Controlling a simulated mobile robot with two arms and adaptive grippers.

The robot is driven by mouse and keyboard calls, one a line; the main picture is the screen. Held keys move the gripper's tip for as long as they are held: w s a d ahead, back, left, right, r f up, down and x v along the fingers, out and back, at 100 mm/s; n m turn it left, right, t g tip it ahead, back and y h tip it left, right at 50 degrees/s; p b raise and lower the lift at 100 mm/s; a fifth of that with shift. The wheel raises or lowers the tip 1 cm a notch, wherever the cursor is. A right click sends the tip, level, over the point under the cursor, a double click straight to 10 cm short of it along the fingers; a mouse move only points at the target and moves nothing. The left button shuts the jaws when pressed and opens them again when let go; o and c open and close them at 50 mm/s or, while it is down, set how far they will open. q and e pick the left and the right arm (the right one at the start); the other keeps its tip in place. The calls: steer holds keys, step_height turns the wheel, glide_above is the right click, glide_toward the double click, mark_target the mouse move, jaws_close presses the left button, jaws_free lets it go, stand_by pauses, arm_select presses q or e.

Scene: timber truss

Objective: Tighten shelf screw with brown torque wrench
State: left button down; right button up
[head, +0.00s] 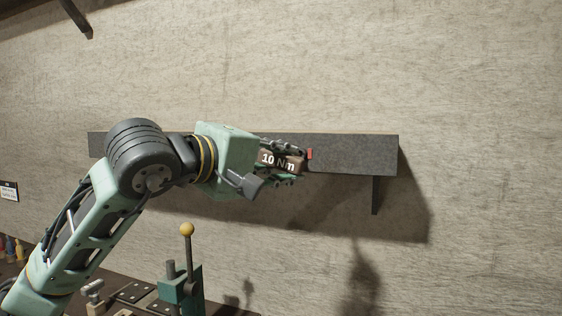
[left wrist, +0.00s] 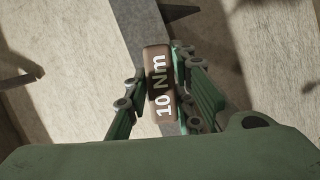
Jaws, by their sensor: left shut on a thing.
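My left gripper (head: 283,161) is shut on the brown torque wrench (head: 280,161), whose body reads "10 Nm". In the left wrist view the wrench (left wrist: 160,85) sits between both fingers of the left gripper (left wrist: 162,92). The dark grey shelf (head: 352,152) is fixed to the wall, and the gripper holds the wrench in front of its front face. A small red mark (head: 309,154) shows just right of the wrench against the shelf. The screw itself cannot be made out. My right gripper is in neither view.
A shelf bracket (head: 375,195) hangs under the shelf's right end. Below stands a bench with a green device with a yellow-knobbed lever (head: 187,265) and several small tools at the lower left. A dark bracket (head: 76,18) juts from the upper left. The wall right of the shelf is clear.

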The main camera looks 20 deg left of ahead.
arm_select(q)
steer(key=shift+w, duration=0.15)
stand_by(0.4)
steer(key=shift+w, duration=0.15)
steer(key=shift+w, duration=0.75)
steer(key=shift+r, duration=0.1)
steer(key=shift+m+p, duration=0.4)
steer(key=shift+p, duration=0.45)
steer(key=shift+m+g+y+p, duration=0.3)
steer(key=shift+m+y+p, duration=0.15)
steer(key=shift+p, duration=0.2)
